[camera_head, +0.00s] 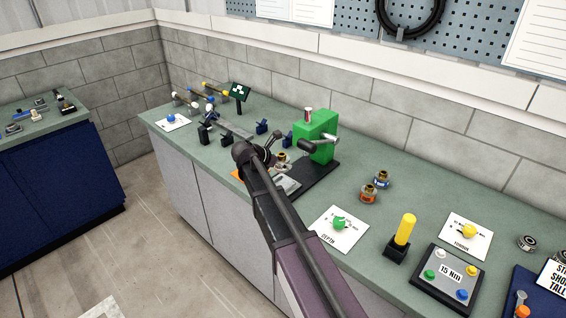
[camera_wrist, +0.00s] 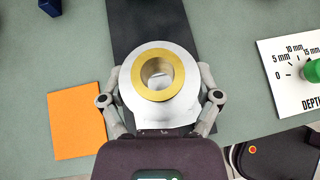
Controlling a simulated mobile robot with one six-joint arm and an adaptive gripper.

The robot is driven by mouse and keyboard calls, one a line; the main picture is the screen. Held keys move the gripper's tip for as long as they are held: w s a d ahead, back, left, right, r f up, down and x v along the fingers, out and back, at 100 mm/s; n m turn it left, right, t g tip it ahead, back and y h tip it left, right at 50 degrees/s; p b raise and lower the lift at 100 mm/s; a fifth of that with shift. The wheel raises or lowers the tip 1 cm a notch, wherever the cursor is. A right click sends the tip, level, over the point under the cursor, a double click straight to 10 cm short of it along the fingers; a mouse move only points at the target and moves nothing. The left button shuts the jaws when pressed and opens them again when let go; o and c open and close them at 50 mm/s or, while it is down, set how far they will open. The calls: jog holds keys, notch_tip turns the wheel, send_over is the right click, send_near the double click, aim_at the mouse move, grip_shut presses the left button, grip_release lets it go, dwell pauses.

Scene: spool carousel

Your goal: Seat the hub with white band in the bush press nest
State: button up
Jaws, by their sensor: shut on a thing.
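My gripper (camera_wrist: 160,100) is shut on a pale silver-white hub (camera_wrist: 126,92) with a brass ring (camera_wrist: 160,53) and an open bore on top. One finger touches each side of it. The hub appears upright; its white band cannot be told apart from its body. In the head view my gripper (camera_head: 272,152) is beside the green press (camera_head: 314,130), partly hidden by my arm. The black press base (camera_wrist: 145,18) runs under the held hub in the wrist view. The nest is not clearly visible, and I cannot tell whether the hub touches the base.
An orange card (camera_wrist: 75,125) lies left of the base. The depth card (camera_head: 335,228) with a green knob is to the right. Two brass-topped hubs, one orange-banded (camera_head: 369,194) and one blue-banded (camera_head: 382,179), stand right of the press. A yellow-handled tool (camera_head: 405,230) stands farther right.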

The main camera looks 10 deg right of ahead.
aim_at(289, 180)
jog(key=shift+f, duration=0.1)
jog(key=shift+f+b, duration=2.7)
jog(key=shift+b, duration=0.1)
jog(key=shift+s+d+f+b, duration=0.1)
jog(key=shift+f+b, duration=1.1)
dwell(0.7)
jog(key=o, duration=1.1)
jog(key=shift+r, duration=0.15)
notch_tip(289, 180, up, 8)
jog(key=p, duration=0.8)
dwell(0.5)
